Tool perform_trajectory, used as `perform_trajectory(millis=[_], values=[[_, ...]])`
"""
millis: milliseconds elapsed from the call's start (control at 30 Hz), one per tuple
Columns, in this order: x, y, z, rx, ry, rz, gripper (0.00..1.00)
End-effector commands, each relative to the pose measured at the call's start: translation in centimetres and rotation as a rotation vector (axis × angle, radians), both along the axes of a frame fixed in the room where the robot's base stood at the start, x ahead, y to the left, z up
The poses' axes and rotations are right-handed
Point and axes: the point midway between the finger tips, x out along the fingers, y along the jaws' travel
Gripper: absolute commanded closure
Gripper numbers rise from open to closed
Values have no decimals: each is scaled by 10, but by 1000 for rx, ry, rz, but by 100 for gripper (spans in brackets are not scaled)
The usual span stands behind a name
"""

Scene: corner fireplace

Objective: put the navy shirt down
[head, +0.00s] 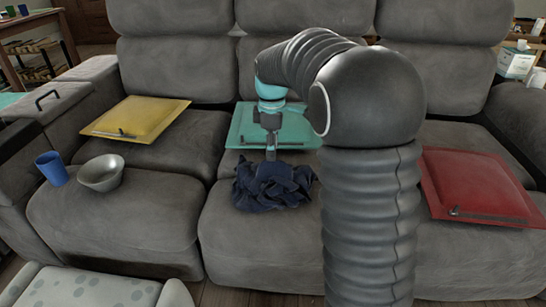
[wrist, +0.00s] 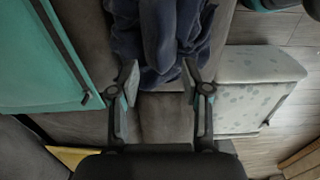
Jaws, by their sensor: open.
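The navy shirt (head: 272,187) lies crumpled on the middle seat of the grey sofa (head: 255,245). In the head view my gripper (head: 271,158) points down directly over the shirt, its tips at the top of the cloth. In the wrist view the shirt (wrist: 160,45) fills the upper middle, and my gripper (wrist: 158,78) has its two fingers spread wide apart, with the lower folds of cloth between or just under the tips. I cannot tell whether the fingers touch the cloth.
A teal cushion (head: 245,132) lies behind the shirt, a yellow cushion (head: 135,118) on the left seat and a red cushion (head: 478,185) on the right. A grey bowl (head: 101,174) and blue cup (head: 52,168) stand at left. The seat front left of the shirt is clear.

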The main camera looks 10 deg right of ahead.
Motion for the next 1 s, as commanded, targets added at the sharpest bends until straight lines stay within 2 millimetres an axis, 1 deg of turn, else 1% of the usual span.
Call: perform_trajectory(millis=[33,200,333,467,567,667,767,900,967,1000], values=[[1,0,14,0,-4,0,53],[0,0,44,0,-3,0,53],[1,0,61,0,-2,0,53],[0,0,70,0,-1,-1,53],[-6,0,76,0,-10,-21,53],[-23,0,85,2,-36,-84,53],[-50,-1,96,8,-79,-188,53],[-94,-1,106,27,-146,-363,53],[-113,-2,108,39,-174,-436,53],[-126,-2,109,48,-191,-486,53]])
